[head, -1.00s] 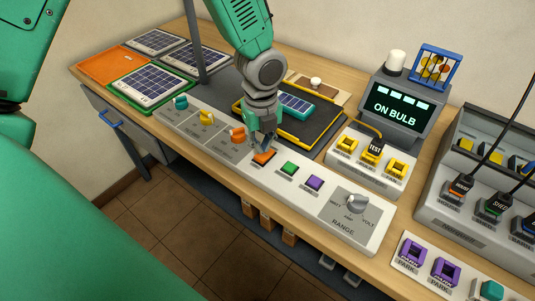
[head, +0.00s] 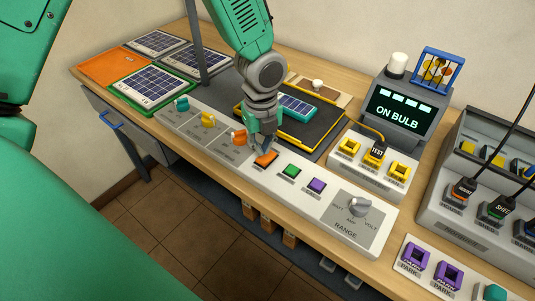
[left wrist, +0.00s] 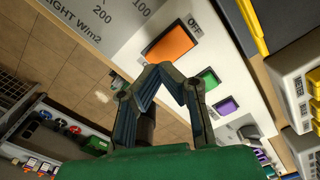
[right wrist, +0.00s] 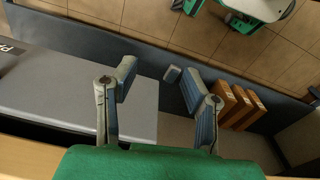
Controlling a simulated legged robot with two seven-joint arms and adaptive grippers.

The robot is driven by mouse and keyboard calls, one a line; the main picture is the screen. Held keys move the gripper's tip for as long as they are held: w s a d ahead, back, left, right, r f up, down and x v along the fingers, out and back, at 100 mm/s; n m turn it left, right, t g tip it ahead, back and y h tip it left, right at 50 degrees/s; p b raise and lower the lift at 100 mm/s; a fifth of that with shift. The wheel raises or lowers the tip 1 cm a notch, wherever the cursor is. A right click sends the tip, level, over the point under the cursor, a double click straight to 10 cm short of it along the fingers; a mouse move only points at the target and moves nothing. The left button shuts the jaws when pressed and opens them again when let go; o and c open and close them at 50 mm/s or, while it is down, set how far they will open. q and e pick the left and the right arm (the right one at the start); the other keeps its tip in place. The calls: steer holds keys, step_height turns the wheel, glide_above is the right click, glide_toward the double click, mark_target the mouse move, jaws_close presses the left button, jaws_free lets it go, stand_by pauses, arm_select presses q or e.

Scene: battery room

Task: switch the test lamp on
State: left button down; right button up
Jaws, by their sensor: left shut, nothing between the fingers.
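An orange switch (head: 265,160) sits on the long pale control panel (head: 225,158). In the left wrist view the orange switch (left wrist: 172,42) has the label OFF beside it. My left gripper (head: 264,146) is shut and empty, pointing down just above and behind the orange switch; I cannot tell whether it touches. In the left wrist view its fingertips (left wrist: 172,76) are together near the switch. A grey display (head: 398,115) reads ON BULB, with a white dome (head: 397,62) on top. My right gripper (right wrist: 153,80) is open and empty in the right wrist view.
Green (head: 290,171) and purple (head: 316,186) buttons and a RANGE knob (head: 359,206) lie right of the orange switch. Several coloured knobs stand left of it. A small solar panel (head: 296,104) lies on a black mat behind. A yellow-cabled TEST plug (head: 376,153) sits in a socket block.

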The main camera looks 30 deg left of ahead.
mark_target(263, 159)
arm_select(q)
steer(key=shift+a, duration=0.2)
steer(key=shift+f, duration=0.1)
steer(key=shift+d+f, duration=0.15)
steer(key=shift+d, duration=0.25)
steer(key=shift+a+f, duration=0.3)
steer(key=shift+f, duration=0.1)
steer(key=shift+d+f+b, duration=0.2)
steer(key=shift+f+b, duration=0.15)
steer(key=shift+b, duration=0.1)
steer(key=shift+a+f, duration=0.1)
steer(key=shift+f, duration=0.35)
step_height(263, 159, up, 7)
steer(key=p, duration=0.7)
steer(key=shift+r, duration=0.15)
